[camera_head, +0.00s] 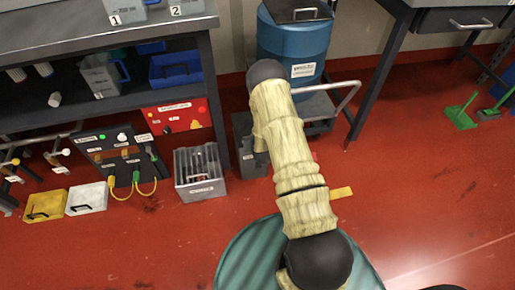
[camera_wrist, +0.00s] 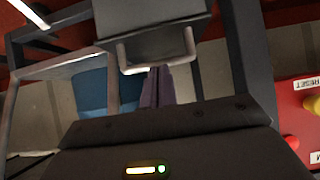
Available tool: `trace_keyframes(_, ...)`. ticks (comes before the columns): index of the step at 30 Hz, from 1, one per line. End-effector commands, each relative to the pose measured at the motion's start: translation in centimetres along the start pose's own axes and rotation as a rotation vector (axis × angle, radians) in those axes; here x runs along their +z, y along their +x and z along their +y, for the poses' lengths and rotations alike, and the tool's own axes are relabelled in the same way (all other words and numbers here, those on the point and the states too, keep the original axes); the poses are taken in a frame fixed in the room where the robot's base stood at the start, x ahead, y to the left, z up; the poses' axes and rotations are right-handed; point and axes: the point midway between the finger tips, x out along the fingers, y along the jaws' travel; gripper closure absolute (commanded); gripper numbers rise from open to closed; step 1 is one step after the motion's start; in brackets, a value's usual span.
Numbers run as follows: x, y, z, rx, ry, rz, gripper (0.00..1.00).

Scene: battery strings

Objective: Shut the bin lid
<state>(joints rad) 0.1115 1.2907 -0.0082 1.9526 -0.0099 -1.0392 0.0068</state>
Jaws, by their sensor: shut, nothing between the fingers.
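The blue bin (camera_head: 297,48), a drum with white labels, stands at the top middle of the head view. Its dark lid (camera_head: 284,12) is at the top edge of that view, with a handle on it. The lid is partly cut off, and I cannot tell whether it is fully shut. My arm reaches up in front of the bin, and my gripper is hidden there. In the wrist view, my gripper (camera_wrist: 157,80) has its fingers together with nothing between them. A blue surface (camera_wrist: 90,95), probably the bin, shows beyond them to the left.
A bench (camera_head: 120,38) with shelves stands at the left; a grey crate (camera_head: 200,188) sits on the floor. A table with a drawer (camera_head: 450,20) is at the top right. In the wrist view, a dark box with a U-shaped handle (camera_wrist: 158,68) lies beyond the fingers.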

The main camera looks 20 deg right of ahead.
Motion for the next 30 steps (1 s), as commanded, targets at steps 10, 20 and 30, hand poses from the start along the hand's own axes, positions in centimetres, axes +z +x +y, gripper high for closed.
trace_keyframes(10,-2.7,-3.3,-0.2,-0.006,0.000,0.004,1.00)
trace_keyframes(20,2.7,-5.8,-0.5,-0.009,-0.005,0.006,1.00)
trace_keyframes(30,6.2,-7.3,-0.1,-0.002,-0.001,0.013,1.00)
